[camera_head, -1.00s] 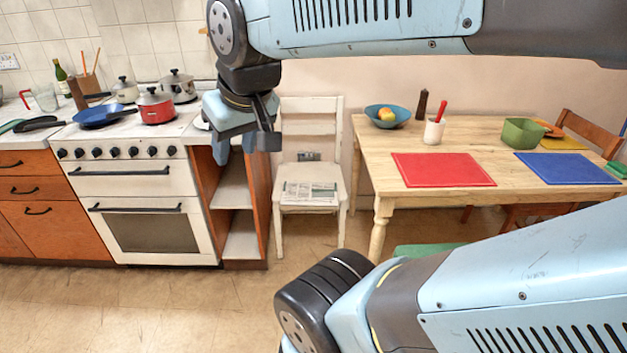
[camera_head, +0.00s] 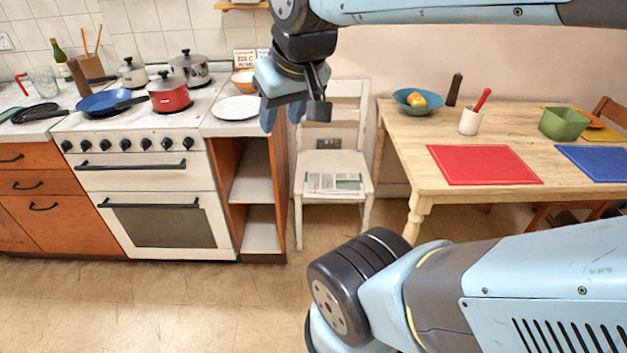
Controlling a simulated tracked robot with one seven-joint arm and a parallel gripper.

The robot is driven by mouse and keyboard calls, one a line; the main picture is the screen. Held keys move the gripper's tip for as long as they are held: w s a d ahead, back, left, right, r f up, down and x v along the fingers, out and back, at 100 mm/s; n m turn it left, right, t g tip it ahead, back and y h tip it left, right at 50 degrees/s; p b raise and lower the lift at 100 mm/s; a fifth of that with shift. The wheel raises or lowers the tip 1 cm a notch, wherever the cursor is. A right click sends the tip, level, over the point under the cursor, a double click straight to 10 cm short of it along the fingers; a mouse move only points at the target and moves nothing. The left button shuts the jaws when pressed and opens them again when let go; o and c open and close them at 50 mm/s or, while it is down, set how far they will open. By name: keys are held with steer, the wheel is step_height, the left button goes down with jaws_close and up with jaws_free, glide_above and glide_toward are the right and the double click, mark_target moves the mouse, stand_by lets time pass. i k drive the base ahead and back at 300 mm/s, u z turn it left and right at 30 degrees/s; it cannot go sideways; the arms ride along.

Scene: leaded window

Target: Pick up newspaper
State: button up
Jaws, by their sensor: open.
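The newspaper (camera_head: 334,183) lies flat on the seat of a white wooden chair (camera_head: 306,162) that stands between the kitchen units and the table. It is pale with printed blocks and a greenish patch. My gripper (camera_head: 283,120) hangs in the upper middle of the picture, left of the chair's backrest and higher than the seat. Its fingers point down, apart and empty. It does not touch the newspaper. My arm covers the top of the picture and the lower right.
A wooden table (camera_head: 413,173) on the right holds a red mat (camera_head: 484,164), a fruit bowl (camera_head: 416,100) and a white pot (camera_head: 470,121). Left are open shelves (camera_head: 252,180), a white plate (camera_head: 237,108) and a stove (camera_head: 150,190) with pans. Floor in front of the stove is clear.

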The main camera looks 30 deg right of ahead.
mark_target(319, 185)
steer(key=u, duration=0.05)
steer(key=k, duration=0.9)
steer(key=z, duration=0.15)
steer(key=i, duration=1.4)
steer(key=u, duration=0.1)
